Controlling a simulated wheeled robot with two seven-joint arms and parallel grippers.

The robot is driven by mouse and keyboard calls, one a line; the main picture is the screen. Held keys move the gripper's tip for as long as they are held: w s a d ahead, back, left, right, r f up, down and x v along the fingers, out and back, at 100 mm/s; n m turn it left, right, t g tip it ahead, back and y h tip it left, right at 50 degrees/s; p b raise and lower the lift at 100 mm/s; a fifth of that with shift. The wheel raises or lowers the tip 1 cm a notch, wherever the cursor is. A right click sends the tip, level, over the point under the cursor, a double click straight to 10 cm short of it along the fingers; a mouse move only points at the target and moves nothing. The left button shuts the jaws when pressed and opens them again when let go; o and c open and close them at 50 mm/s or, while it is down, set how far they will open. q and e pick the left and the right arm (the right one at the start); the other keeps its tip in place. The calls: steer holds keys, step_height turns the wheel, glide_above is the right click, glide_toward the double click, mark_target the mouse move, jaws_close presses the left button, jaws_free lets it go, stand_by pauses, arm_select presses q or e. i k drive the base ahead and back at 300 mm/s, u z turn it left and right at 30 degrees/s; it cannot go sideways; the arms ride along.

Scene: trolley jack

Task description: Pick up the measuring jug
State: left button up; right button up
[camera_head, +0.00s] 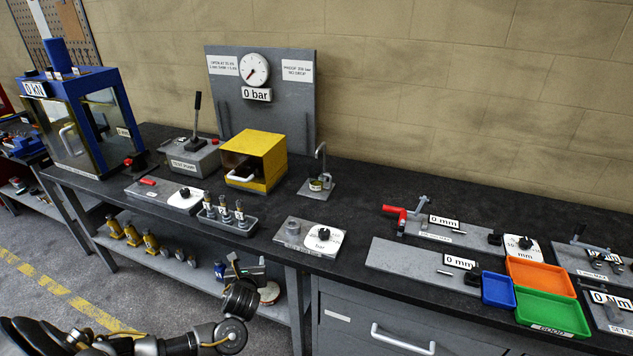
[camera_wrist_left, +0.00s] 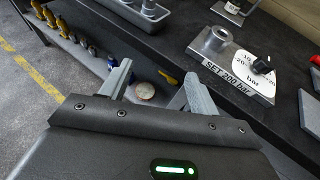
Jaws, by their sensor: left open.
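No clearly recognisable measuring jug shows in either view. A small pale round thing (camera_head: 268,292) is on the lower shelf, partly hidden behind my left gripper in the head view. In the left wrist view this pale round thing (camera_wrist_left: 144,90) shows from above between the fingers; I cannot tell whether it is the jug. My left gripper (camera_head: 245,268) is in front of the bench, below the worktop edge. In the wrist view its fingers (camera_wrist_left: 158,76) are apart with nothing held between them. My right gripper is not in view.
The bench worktop (camera_head: 365,215) overhangs the lower shelf (camera_head: 150,262), which bears several yellow and grey fittings. A drawer cabinet (camera_head: 345,325) closes the space right of the shelf. A plate with a dial (camera_head: 310,238) lies near the worktop edge. Floor at left is clear.

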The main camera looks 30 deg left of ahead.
mark_target(321, 181)
steer(key=z, duration=0.05)
steer(key=i, duration=1.45)
